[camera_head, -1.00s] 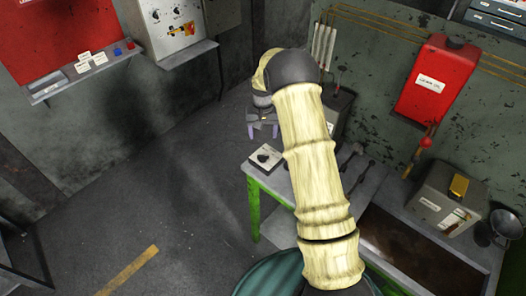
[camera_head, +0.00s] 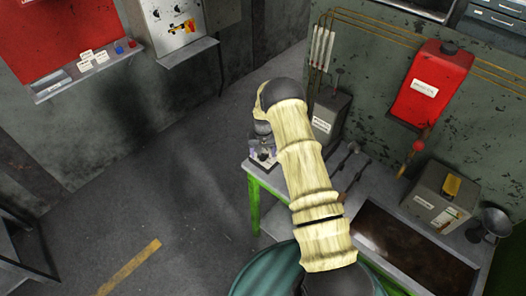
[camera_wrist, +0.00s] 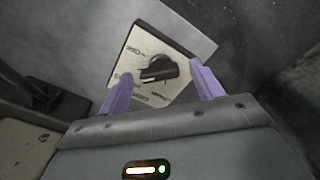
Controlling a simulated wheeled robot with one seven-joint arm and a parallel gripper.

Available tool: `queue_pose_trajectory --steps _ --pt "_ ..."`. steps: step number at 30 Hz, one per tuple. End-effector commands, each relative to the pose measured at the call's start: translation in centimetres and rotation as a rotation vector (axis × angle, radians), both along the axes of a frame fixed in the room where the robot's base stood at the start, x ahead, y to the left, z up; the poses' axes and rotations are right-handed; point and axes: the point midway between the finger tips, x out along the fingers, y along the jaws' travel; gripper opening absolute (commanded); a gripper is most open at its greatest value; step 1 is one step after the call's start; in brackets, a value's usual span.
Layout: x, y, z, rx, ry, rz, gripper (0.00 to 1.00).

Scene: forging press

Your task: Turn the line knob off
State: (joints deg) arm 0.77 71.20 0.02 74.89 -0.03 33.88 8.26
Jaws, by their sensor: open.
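The line knob (camera_wrist: 158,69) is a black rotary knob on a pale square plate (camera_wrist: 148,45) with printed labels around it, too blurred to read surely. In the wrist view it lies between and beyond the two purple fingers of my gripper (camera_wrist: 160,88), which is open. I cannot tell whether the fingers touch the knob. In the head view my gripper (camera_head: 262,158) is over the plate at the far left corner of the green-legged bench (camera_head: 276,188), and it hides most of the plate and knob.
A grey labelled box (camera_head: 328,115) stands behind the bench, with dark tools (camera_head: 348,165) to the right of the gripper. A red tank (camera_head: 433,85) hangs on the wall. A control panel (camera_head: 172,22) is at upper left.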

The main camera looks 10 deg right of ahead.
Motion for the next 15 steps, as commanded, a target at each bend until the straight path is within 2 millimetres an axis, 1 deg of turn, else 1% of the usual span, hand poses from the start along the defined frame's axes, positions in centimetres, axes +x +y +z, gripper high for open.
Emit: queue_pose_trajectory --steps 3,4,10,11,15 --pt "0.00 0.00 0.00 0.000 0.000 0.000 0.65" --pt "0.00 0.00 0.00 0.000 0.000 0.000 0.62" --pt "0.00 0.02 0.02 0.000 0.000 0.000 0.22" --pt "0.00 0.02 0.02 0.000 0.000 0.000 0.21" --pt "0.01 0.04 0.01 0.000 0.000 -0.002 0.21"
